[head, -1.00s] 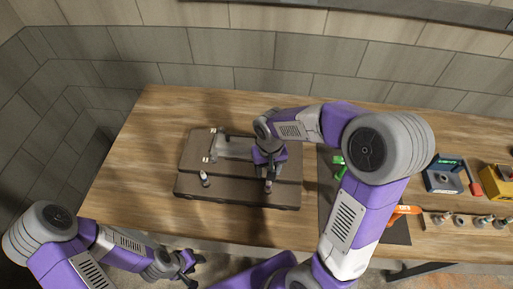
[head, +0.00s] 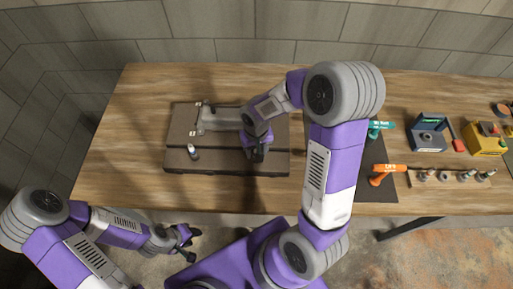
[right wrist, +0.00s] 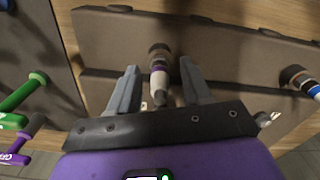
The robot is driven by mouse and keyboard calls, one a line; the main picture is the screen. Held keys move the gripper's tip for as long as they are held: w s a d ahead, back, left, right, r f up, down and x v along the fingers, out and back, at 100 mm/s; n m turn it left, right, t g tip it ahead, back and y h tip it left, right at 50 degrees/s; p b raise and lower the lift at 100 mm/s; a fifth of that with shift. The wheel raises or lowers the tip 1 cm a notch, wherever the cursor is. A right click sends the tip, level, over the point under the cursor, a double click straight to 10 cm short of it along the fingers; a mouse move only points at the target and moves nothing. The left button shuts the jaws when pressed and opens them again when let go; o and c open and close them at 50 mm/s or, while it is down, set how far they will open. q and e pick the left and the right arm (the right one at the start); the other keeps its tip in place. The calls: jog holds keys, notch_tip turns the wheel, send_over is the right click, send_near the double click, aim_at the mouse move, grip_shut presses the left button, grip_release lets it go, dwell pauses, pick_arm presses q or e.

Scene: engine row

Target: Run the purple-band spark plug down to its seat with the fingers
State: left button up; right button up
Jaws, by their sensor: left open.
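The engine block (head: 180,160) is a dark, flat piece on the wooden bench. My right gripper (head: 257,155) is low over its front right part. In the right wrist view, the purple-band spark plug (right wrist: 158,75) stands at the block between the two fingers of this gripper (right wrist: 160,85). The fingers are apart, with a gap on each side of the plug. I cannot tell how deep the plug sits. In the head view the gripper hides it. My left gripper (head: 190,240) is open and empty, off the bench's front edge.
A blue-band plug (head: 193,152) stands at the block's front left; it also shows in the right wrist view (right wrist: 303,82). Teal (head: 380,128) and orange (head: 389,170) tools lie on a dark mat to the right. Beyond are a plug rack (head: 455,180) and bins (head: 428,133). The bench's left side is clear.

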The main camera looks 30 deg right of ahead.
grip_shut()
jog(key=m+b, duration=0.2)
jog(key=shift+f+m, duration=0.2)
jog(key=shift+m, duration=0.1)
jog(key=m+b, duration=0.1)
jog(key=m, duration=0.3)
jog(key=shift+r+m, duration=0.1)
jog(key=shift+m, duration=0.2)
jog(key=m, duration=0.4)
jog(key=shift+r, duration=0.1)
jog(key=m+p, duration=0.1)
jog(key=m, duration=0.3)
jog(key=shift+m, duration=1)
jog(key=shift+o, duration=0.2)
grip_release()
